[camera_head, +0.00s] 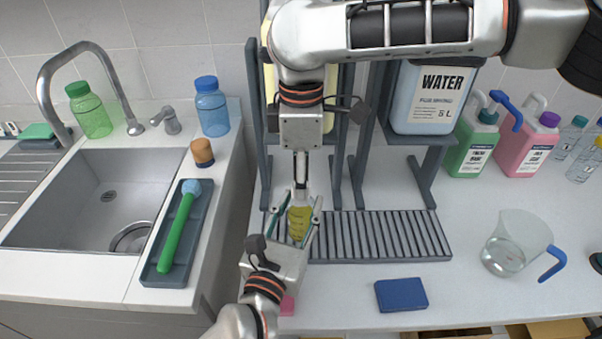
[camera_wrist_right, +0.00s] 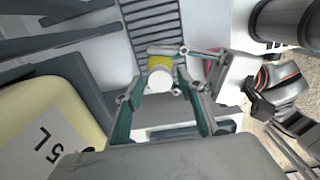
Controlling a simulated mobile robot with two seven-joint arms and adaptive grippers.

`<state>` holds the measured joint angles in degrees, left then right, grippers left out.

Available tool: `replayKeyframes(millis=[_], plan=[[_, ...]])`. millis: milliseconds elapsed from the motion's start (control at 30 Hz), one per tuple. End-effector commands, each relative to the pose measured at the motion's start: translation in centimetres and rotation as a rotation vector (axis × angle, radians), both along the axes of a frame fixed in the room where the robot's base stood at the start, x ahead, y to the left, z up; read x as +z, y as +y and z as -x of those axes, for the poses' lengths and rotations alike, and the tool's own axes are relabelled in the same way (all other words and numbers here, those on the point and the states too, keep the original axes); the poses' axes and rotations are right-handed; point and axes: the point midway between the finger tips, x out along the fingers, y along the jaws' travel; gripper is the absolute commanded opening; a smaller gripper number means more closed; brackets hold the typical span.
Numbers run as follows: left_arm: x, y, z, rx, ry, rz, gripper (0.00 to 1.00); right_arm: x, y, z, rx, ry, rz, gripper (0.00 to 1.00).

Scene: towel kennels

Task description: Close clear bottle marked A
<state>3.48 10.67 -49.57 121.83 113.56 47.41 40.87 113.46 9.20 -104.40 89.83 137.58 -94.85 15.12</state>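The clear bottle (camera_head: 299,224) with yellow liquid stands upright at the left end of the ribbed dark rack. No letter A can be read on it. My left gripper (camera_head: 297,216) reaches in from below, its teal fingers on either side of the bottle and seemingly shut on it. My right gripper (camera_head: 300,183) points down directly over the bottle's top. Whether the cap touches the neck is hidden.
The ribbed rack (camera_head: 385,236) runs right from the bottle. A blue block (camera_head: 401,295) lies in front, and a clear jug (camera_head: 507,246) stands at right. A WATER container (camera_head: 430,98) is on a stand behind. The sink (camera_head: 105,196) is at left.

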Motion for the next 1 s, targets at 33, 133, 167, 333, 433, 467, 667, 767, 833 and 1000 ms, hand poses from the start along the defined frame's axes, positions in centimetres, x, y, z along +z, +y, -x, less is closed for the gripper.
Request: replayKeyframes(millis=[33, 133, 167, 333, 433, 467, 667, 767, 833, 1000], plan=[[-0.04, 0.01, 0.00, 0.000, 0.001, 0.000, 0.00, -0.01, 0.00, 0.01, 0.000, 0.000, 0.000, 0.39], [-0.04, 0.01, 0.00, 0.000, 0.001, 0.000, 0.00, 0.00, 0.00, 0.01, 0.000, 0.000, 0.000, 0.33], [-0.04, 0.01, 0.00, 0.000, 0.001, 0.000, 0.00, 0.00, 0.00, 0.01, 0.000, 0.000, 0.000, 0.26], [-0.04, 0.01, 0.00, 0.000, 0.001, 0.000, 0.00, 0.01, 0.00, 0.00, 0.000, 0.000, 0.001, 0.00], [-0.04, 0.01, 0.00, 0.000, 0.001, 0.000, 0.00, 0.01, -0.01, -0.01, -0.001, 0.000, 0.001, 0.00], [-0.04, 0.01, 0.00, 0.000, 0.001, 0.000, 0.00, 0.02, -0.01, -0.01, -0.005, 0.000, 0.001, 0.00], [-0.04, 0.00, 0.00, 0.000, 0.001, 0.000, 0.00, 0.01, -0.07, -0.05, -0.210, -0.002, 0.003, 0.00], [-0.04, 0.00, 0.00, 0.000, 0.001, 0.000, 0.00, 0.05, -0.07, -0.07, -0.407, -0.003, 0.002, 0.00], [-0.04, 0.00, 0.01, 0.000, 0.001, 0.000, 0.00, 0.02, -0.04, -0.03, -0.546, -0.002, 0.001, 0.00], [-0.04, 0.00, 0.01, 0.000, 0.001, 0.000, 0.00, 0.00, -0.08, -0.05, -0.882, -0.003, 0.000, 0.00]])
